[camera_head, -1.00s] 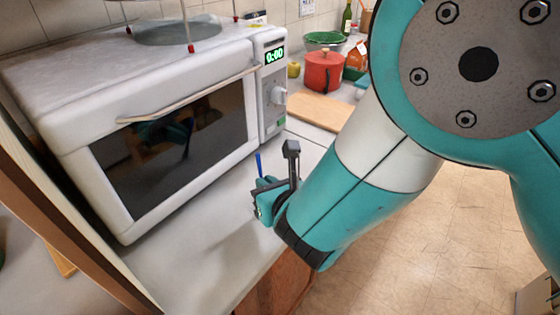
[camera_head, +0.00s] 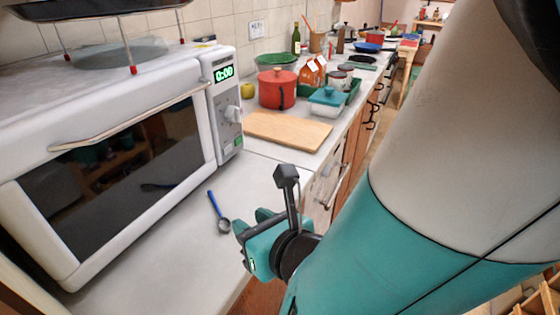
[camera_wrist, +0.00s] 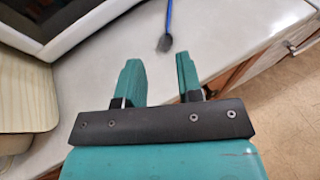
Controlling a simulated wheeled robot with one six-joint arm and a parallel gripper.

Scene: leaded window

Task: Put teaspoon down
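The teaspoon (camera_head: 218,213), with a blue handle and a grey bowl, lies on the white counter (camera_head: 180,262) in front of the microwave. In the wrist view the teaspoon (camera_wrist: 167,28) lies beyond my fingertips, its handle cut off by the top edge. My gripper (camera_head: 252,222) is just right of the spoon's bowl in the head view, near the counter's front edge. In the wrist view my gripper (camera_wrist: 160,70) has its two teal fingers apart with nothing between them.
The white microwave (camera_head: 120,150) stands close on the left. Behind are a wooden cutting board (camera_head: 288,130), a red pot (camera_head: 278,90) and a teal-lidded container (camera_head: 327,102). Bare counter lies around the spoon. Drawer handles (camera_head: 338,186) stick out along the counter front.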

